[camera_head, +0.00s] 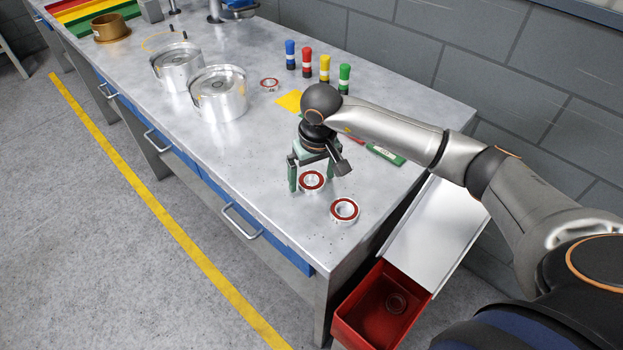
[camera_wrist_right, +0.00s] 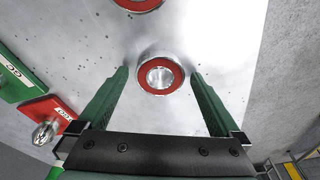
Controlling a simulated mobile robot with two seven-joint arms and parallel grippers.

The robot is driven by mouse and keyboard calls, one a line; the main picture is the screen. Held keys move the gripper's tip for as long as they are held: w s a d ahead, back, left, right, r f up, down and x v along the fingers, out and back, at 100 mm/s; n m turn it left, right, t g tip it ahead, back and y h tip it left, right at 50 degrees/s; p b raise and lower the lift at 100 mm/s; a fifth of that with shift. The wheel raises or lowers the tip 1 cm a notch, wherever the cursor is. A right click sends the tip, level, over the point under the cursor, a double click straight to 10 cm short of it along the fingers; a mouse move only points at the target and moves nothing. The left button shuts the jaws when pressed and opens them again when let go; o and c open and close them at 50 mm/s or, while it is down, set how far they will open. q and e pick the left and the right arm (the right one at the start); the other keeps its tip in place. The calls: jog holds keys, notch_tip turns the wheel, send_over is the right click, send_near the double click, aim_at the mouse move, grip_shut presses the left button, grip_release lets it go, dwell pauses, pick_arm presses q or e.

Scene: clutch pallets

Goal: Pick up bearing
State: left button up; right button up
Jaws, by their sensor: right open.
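Three bearings with red seals and metal rings lie flat on the steel workbench (camera_head: 262,130). One bearing (camera_head: 312,181) is below my right gripper (camera_head: 316,178). A second bearing (camera_head: 344,209) lies nearer the bench's front right corner. A third bearing (camera_head: 269,84) lies farther back by the metal cylinders. My right gripper is open, its green fingers pointing down on either side of the first bearing. In the right wrist view a bearing (camera_wrist_right: 160,75) shows between the fingertips, apart from both, and another bearing (camera_wrist_right: 139,3) is cut by the top edge. My left gripper is not in view.
Two metal cylinders (camera_head: 218,94) (camera_head: 177,66) stand at the left. Several coloured markers (camera_head: 307,62) stand behind the gripper. Green and red tags (camera_head: 385,154) lie to the right. A red bin (camera_head: 372,310) sits below the bench's right end, beside a sloped metal plate (camera_head: 435,230).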

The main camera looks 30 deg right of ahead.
jog(key=shift+c, duration=0.4)
jog(key=c, duration=1.5)
